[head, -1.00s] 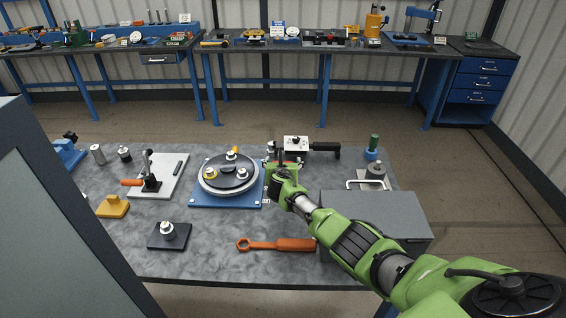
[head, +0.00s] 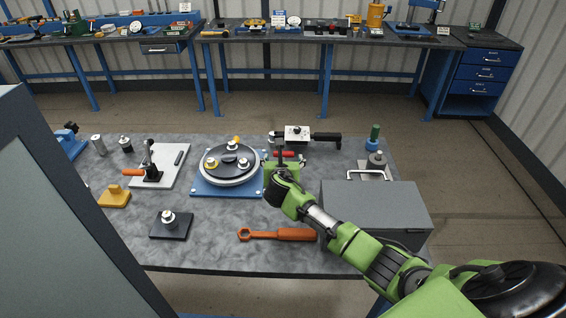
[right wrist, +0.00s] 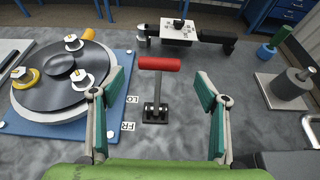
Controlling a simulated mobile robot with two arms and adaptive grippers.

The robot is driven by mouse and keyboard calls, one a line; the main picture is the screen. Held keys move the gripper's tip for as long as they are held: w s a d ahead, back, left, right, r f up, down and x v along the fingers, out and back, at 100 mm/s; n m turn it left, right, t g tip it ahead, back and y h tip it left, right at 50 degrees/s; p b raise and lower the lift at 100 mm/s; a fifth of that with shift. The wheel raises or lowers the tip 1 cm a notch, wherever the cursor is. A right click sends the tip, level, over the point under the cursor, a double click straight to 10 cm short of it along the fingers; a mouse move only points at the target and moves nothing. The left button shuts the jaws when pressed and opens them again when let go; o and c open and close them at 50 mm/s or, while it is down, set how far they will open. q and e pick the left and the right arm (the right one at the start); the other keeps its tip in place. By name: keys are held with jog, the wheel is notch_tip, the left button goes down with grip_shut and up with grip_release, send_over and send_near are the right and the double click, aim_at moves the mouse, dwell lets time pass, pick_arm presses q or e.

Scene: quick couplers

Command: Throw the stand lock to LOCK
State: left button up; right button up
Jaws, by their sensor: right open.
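The stand lock is a dark upright lever with a red crossbar handle (right wrist: 158,64), on a small black base (right wrist: 155,113) at the right edge of the blue stand plate (right wrist: 120,120). Partly covered labels reading "LO" and "FR" lie left of it. The red handle (head: 285,153) also shows in the head view, just beyond my right gripper (head: 282,163). In the right wrist view my right gripper (right wrist: 160,84) is open and empty, its green-padded fingers apart on either side of the lever. It appears not to touch it. My left gripper is not in view.
A round dark turntable (head: 230,172) with several white-topped fittings sits on the stand. Behind the lever is a white block (right wrist: 178,30) with a black handle. A grey box (head: 375,205) stands right, and an orange wrench (head: 278,234) lies in front.

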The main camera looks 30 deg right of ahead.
jog(key=v, duration=0.3)
jog(key=shift+d, duration=0.1)
dwell(0.6)
